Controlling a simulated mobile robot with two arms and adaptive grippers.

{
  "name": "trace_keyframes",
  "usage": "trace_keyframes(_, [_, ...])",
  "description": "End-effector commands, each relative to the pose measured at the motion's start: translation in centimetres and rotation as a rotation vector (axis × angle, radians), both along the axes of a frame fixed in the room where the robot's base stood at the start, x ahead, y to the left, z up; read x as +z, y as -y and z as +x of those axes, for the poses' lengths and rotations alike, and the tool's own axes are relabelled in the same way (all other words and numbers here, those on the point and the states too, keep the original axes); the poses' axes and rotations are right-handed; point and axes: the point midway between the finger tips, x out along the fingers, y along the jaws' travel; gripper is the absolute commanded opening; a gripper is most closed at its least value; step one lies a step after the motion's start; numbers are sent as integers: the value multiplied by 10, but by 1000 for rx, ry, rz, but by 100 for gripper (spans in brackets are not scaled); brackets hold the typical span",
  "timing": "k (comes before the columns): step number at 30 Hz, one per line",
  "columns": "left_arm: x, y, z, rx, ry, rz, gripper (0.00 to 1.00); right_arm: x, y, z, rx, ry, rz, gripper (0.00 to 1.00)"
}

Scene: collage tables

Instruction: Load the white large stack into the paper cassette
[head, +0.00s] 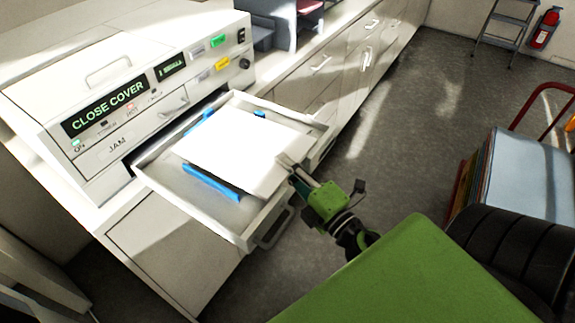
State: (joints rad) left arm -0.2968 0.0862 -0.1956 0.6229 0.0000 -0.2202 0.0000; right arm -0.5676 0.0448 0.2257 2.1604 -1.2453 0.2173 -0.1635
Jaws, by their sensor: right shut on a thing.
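The white large stack (232,150) is a flat white block of paper over the open paper cassette (245,222). The cassette is a pale drawer pulled out of the machine, with blue guides (212,184) partly hidden under the stack. My right gripper (288,167) is shut on the stack's near right corner. The stack lies within the drawer's outline, turned a little against its walls. I cannot tell whether it rests on the drawer floor or is held just above it. My left gripper is not in view.
The machine (120,90) has a lit panel reading "CLOSE COVER". White cabinets (335,70) run along the back. A cart (520,170) with coloured sheets stands at the right, and a step ladder (505,30) and fire extinguisher (544,28) are at the far right. The floor between is clear.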

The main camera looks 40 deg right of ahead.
Motion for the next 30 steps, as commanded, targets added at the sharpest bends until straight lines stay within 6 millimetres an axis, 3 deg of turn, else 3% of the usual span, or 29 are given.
trace_keyframes(1, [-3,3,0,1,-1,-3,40,-34,-6,-6,13,-60,11,17])
trace_keyframes(3, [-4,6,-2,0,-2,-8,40,-35,-6,-6,13,-61,10,32])
trace_keyframes(13, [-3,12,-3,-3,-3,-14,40,-33,-4,-6,8,-61,8,32])
trace_keyframes(20, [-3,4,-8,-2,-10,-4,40,-36,-3,-11,6,-66,10,32])
trace_keyframes(30, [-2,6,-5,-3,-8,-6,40,-29,-1,-62,5,-51,10,32])
